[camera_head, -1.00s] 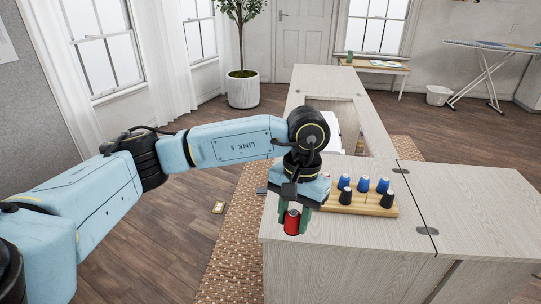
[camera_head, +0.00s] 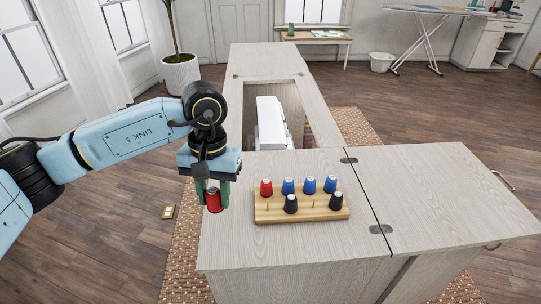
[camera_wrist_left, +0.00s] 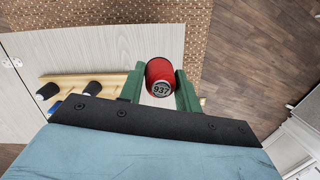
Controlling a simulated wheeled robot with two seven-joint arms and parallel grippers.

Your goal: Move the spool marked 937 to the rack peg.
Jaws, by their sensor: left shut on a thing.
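The red spool marked 937 (camera_wrist_left: 159,90) is gripped between the green fingers of my left gripper (camera_wrist_left: 160,92) in the left wrist view. Its number faces that camera. In the head view my left gripper (camera_head: 214,190) holds the red spool (camera_head: 213,201) above the cabinet top near its left edge, left of and apart from the wooden rack (camera_head: 300,213). The rack holds another red spool (camera_head: 266,187), several blue spools (camera_head: 309,185) and two black spools (camera_head: 291,204). A bare peg (camera_head: 268,204) shows at the rack's front left. My right gripper is out of view.
A white sewing machine (camera_head: 270,125) stands in the cabinet opening behind the rack. The cabinet top (camera_head: 300,245) is clear in front of the rack, and the right leaf (camera_head: 450,200) is bare. A small yellowish object (camera_head: 169,212) lies on the floor at left.

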